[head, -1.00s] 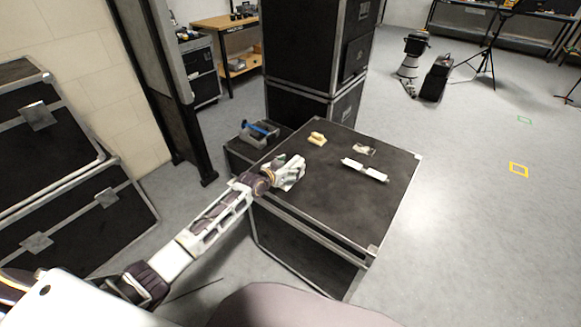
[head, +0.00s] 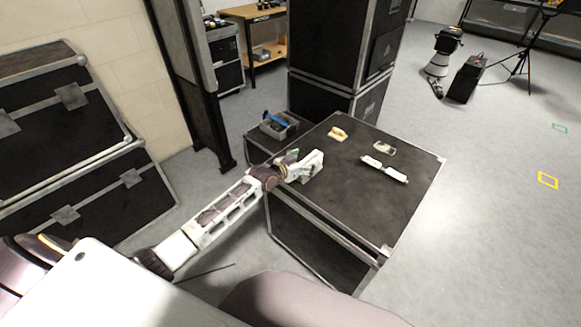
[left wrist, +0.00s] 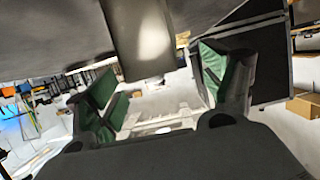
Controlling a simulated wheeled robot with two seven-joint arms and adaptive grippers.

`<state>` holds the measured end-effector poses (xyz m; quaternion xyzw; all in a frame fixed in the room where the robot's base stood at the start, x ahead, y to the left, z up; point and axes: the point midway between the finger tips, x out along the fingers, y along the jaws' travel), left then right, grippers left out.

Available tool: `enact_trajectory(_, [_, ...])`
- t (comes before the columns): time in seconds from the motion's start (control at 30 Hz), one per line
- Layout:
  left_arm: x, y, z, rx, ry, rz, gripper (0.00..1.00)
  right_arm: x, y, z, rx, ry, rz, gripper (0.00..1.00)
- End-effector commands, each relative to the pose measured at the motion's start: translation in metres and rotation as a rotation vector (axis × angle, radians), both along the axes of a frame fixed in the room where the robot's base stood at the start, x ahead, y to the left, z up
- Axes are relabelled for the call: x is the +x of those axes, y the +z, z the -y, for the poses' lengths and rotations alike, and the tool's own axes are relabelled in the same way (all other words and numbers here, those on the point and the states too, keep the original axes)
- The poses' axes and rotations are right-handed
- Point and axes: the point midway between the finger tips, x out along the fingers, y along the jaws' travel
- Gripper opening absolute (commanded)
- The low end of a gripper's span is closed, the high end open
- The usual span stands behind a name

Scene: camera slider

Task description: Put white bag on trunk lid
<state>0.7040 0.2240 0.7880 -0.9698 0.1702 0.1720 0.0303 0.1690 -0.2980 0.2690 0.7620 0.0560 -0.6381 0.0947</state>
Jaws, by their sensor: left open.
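The black trunk with metal edges has a flat dark lid (head: 345,195) in the middle of the head view. My left gripper (head: 303,163) is open, low over the lid's left edge, with green pads and pale parts. I cannot tell whether it touches the lid. In the left wrist view the open fingers (left wrist: 160,95) stand apart with nothing clearly held between them. A white elongated item (head: 385,169) lies on the lid to the right of the gripper. I cannot make out a white bag for certain. My right gripper is out of view.
A small yellowish item (head: 338,133) and a small pale frame-like item (head: 384,148) lie toward the lid's back. A tray with a blue-handled tool (head: 278,124) sits on a lower case behind left. Tall stacked black cases (head: 340,45) stand behind. The lid's front is clear.

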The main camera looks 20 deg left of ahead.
Motion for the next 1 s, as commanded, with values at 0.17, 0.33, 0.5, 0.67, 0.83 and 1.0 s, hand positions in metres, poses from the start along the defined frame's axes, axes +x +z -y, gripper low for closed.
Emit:
enact_trajectory(0.17, [-0.015, 0.006, -0.006, 0.0, 0.0, 0.0, 0.82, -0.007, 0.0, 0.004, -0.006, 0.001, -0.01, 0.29])
enact_trajectory(0.33, [-0.029, 0.011, -0.01, 0.001, 0.0, 0.0, 0.82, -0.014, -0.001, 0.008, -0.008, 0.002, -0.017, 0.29])
enact_trajectory(0.5, [-0.042, 0.016, -0.016, 0.001, 0.001, 0.0, 0.82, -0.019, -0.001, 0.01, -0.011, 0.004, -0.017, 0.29])
enact_trajectory(0.67, [-0.054, 0.021, -0.02, 0.001, 0.001, 0.0, 0.82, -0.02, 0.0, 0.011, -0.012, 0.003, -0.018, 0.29])
enact_trajectory(0.83, [-0.066, 0.025, -0.024, 0.0, 0.0, 0.0, 0.82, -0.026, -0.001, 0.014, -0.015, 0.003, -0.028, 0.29])
enact_trajectory(1.0, [-0.073, 0.029, -0.027, 0.0, 0.0, 0.0, 0.82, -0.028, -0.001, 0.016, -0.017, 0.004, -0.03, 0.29])
